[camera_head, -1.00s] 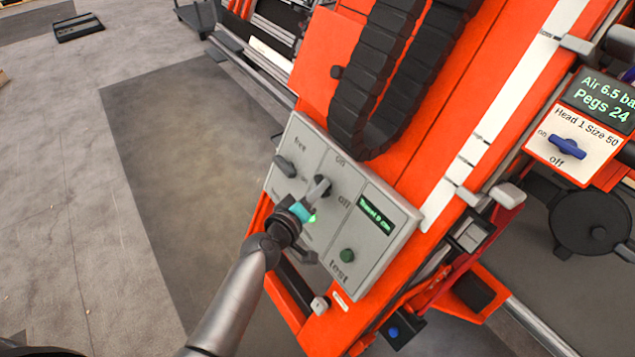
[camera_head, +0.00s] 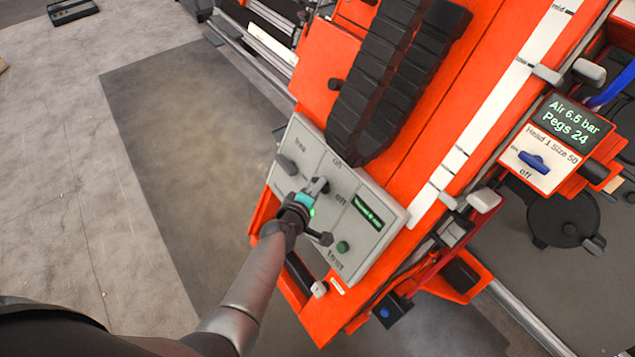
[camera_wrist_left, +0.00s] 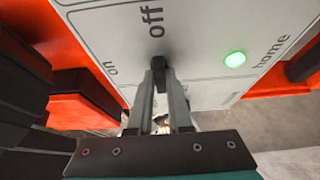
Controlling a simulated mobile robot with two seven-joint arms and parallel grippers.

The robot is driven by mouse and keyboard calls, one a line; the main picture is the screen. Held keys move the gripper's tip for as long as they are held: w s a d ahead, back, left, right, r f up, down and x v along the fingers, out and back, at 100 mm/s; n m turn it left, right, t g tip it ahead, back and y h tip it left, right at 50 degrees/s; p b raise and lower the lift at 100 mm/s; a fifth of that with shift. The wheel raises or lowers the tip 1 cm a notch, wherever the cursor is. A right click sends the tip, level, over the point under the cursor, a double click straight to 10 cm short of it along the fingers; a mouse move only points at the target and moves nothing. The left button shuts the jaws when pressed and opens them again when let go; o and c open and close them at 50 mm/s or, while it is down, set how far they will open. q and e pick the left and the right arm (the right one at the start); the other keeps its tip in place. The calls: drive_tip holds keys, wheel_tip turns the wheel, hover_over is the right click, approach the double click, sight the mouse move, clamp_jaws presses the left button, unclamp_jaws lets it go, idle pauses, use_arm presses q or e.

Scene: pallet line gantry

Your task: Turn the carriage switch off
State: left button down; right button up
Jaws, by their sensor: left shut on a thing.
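The carriage switch (camera_head: 321,184) is a dark lever on a grey control panel (camera_head: 378,205), between the printed words "on" and "off". My left gripper (camera_head: 314,190) is at this lever. In the left wrist view, the left gripper (camera_wrist_left: 160,78) has its two fingers shut on the dark lever (camera_wrist_left: 160,73), just below the word "off", with "on" to its left. The fingers cover part of the lever, so its exact setting is hard to tell. My right gripper is not in view.
The panel also has a dark "free" knob (camera_head: 287,165), a small display (camera_head: 367,212) and a green test button (camera_head: 343,246). A lit green lamp (camera_wrist_left: 235,59) is near "home". A black cable chain (camera_head: 385,85) runs above the panel. Open floor (camera_head: 165,170) is at left.

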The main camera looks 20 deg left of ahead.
use_arm(q)
drive_tip(key=shift+a, duration=0.1)
idle(0.4)
drive_tip(key=c, duration=0.8)
unclamp_jaws()
drive_tip(key=shift+c, duration=0.2)
drive_tip(key=shift+s, duration=0.15)
drive_tip(key=shift+s+r+p, duration=0.2)
drive_tip(key=shift+s+p, duration=0.05)
drive_tip(key=shift+p, duration=0.05)
drive_tip(key=p+v, duration=0.4)
drive_tip(key=v, duration=1)
drive_tip(key=shift+r, duration=0.25)
drive_tip(key=shift+s, duration=0.15)
